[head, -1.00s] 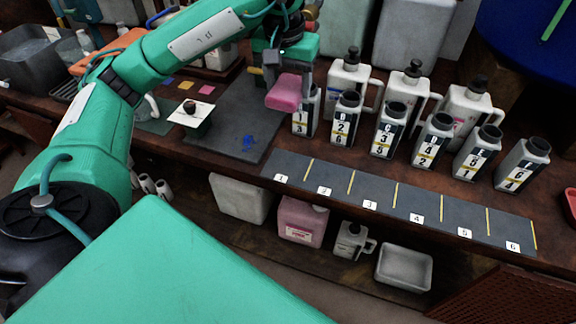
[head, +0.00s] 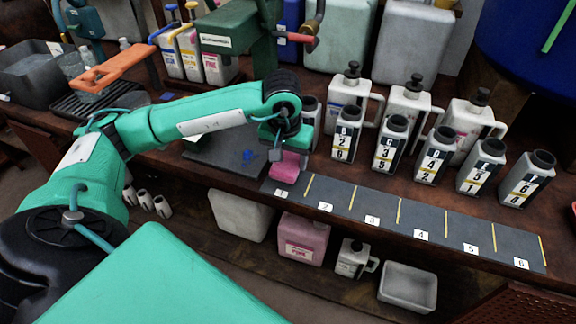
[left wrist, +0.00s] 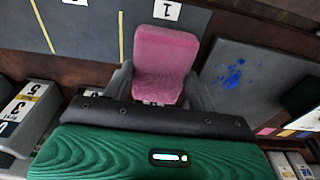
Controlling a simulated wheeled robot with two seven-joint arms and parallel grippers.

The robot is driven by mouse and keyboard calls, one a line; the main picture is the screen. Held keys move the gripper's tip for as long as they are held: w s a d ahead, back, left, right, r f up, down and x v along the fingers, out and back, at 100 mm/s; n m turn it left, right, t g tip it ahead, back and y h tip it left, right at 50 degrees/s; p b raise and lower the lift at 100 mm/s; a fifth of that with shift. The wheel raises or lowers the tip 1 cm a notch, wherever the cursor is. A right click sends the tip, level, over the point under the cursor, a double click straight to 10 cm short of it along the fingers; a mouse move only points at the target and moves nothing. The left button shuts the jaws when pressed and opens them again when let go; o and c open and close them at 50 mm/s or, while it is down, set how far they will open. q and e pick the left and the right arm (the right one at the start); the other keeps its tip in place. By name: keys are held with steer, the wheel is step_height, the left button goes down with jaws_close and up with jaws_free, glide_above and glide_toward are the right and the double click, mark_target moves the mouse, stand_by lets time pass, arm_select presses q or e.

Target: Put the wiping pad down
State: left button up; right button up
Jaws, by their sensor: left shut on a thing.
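The pink wiping pad (head: 287,168) is in my left gripper (head: 284,154), low over the back of slot 1 on the dark numbered strip (head: 338,200). In the left wrist view the pad (left wrist: 164,62) sits between the two grey fingers of my left gripper (left wrist: 160,88), which is shut on it. The number 1 label shows just beyond the pad's end. I cannot tell whether the pad touches the strip. My right gripper is not in view.
Several labelled dark-fronted bottles (head: 390,142) stand behind the strip, with white pump jugs (head: 412,100) at their back. A dark mat (head: 222,150) with a blue smear (left wrist: 229,74) lies beside the pad. Slots 2 to 6 are clear.

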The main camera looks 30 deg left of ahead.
mark_target(287, 161)
arm_select(q)
step_height(287, 161, down, 3)
steer(key=shift+r, duration=0.1)
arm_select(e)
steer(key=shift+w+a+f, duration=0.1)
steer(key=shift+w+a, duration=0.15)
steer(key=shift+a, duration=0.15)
arm_select(q)
steer(key=shift+f, duration=0.2)
steer(key=o, duration=0.9)
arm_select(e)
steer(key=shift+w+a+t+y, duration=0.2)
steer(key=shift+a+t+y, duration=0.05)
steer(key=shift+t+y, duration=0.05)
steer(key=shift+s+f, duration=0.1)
